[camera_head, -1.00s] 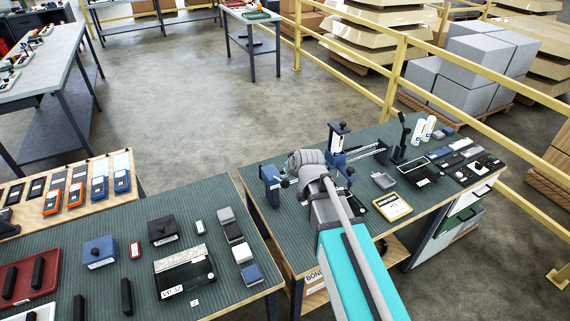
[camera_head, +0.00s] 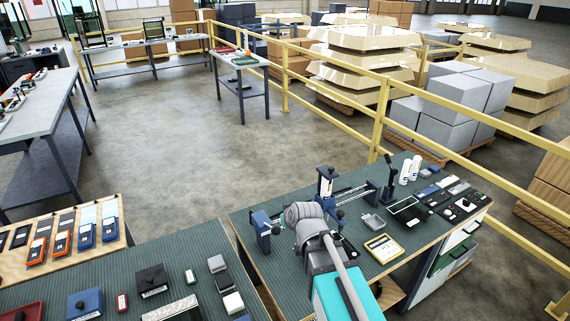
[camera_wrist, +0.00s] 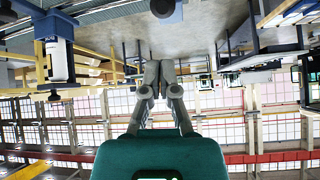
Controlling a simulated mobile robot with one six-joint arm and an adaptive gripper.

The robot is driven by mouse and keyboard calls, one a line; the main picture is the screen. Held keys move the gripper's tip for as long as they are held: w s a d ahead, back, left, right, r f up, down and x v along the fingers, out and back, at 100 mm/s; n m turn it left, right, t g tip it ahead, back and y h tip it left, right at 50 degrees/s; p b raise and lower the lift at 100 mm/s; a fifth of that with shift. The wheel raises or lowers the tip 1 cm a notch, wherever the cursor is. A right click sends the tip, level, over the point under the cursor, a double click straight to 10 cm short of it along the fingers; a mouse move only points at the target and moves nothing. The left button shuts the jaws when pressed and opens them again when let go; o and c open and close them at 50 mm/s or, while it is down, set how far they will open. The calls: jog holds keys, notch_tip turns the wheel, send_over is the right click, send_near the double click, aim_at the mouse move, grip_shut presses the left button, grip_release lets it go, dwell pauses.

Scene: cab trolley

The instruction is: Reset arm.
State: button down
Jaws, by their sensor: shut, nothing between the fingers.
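My gripper (camera_wrist: 160,75) shows in the wrist view with its two fingers together and nothing between them. In the head view my arm reaches over the right workbench (camera_head: 262,268), and the arm itself hides the gripper there. The wrist view looks level across the hall and appears upside down, with the floor at the top and windows below.
The right workbench holds a blue-posted fixture (camera_head: 325,182), a yellow-framed card (camera_head: 383,248), white cylinders (camera_head: 405,170) and a black-framed tray (camera_head: 410,210). The left workbench (camera_head: 150,250) carries small boxes. A yellow railing (camera_head: 378,112) runs behind. Open floor (camera_head: 170,130) lies between the tables.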

jog(key=s+d+f+m+g+h+b, duration=0.1)
jog(key=s+d+f+m+g+h, duration=0.1)
jog(key=s+d+f+g, duration=0.2)
jog(key=s+d+f+m+g+h+b, duration=0.1)
jog(key=s+d+f+g, duration=0.3)
jog(key=s+d, duration=0.6)
jog(key=d+b, duration=0.1)
jog(key=d, duration=0.2)
jog(key=shift+s+d+f+m+h, duration=0.15)
jog(key=shift+d+f+m+h, duration=0.15)
jog(key=shift+m+h, duration=0.1)
